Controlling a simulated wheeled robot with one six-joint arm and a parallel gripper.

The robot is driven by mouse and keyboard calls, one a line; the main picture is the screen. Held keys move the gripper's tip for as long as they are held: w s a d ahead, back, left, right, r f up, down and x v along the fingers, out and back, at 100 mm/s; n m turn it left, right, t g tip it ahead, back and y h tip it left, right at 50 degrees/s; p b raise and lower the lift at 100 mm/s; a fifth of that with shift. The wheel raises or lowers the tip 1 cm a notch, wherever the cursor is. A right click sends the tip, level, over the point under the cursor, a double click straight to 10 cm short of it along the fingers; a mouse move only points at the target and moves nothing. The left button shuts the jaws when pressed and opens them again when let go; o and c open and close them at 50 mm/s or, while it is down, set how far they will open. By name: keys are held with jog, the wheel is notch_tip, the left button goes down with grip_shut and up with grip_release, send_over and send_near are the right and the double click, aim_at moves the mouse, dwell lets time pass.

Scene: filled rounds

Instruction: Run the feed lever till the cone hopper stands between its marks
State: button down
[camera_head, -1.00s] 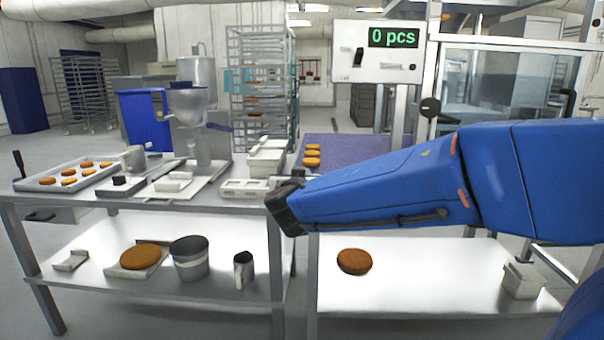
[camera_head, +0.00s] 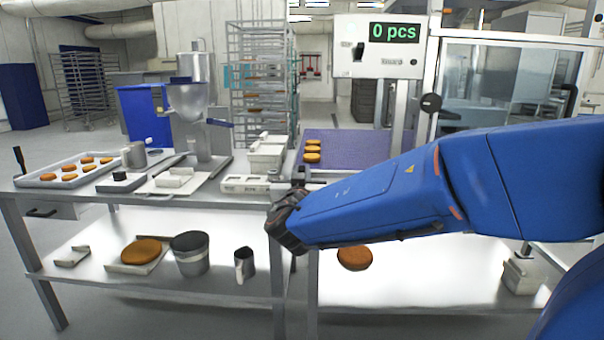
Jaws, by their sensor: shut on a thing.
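The cone hopper (camera_head: 188,101) is a grey metal funnel on the filling machine at the back left of the bench. Its marks and the level inside are too small to make out. A blue handle (camera_head: 219,123) sticks out at the machine's right side. My gripper (camera_head: 298,178) is at the front edge of the bench, beside the belt and well right of the hopper. The dark end of my wrist largely hides its fingers. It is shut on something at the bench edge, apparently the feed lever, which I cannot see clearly.
A purple belt (camera_head: 350,143) carries several orange rounds. A counter box (camera_head: 378,47) above reads 0 pcs. A tray (camera_head: 48,178) of rounds is at the bench's left. A lower shelf (camera_head: 215,277) holds a cup, a jug and large brown rounds.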

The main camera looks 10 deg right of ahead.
jog(key=c, duration=1.7)
grip_release()
jog(key=v, duration=1.7)
jog(key=shift+s+f, duration=0.2)
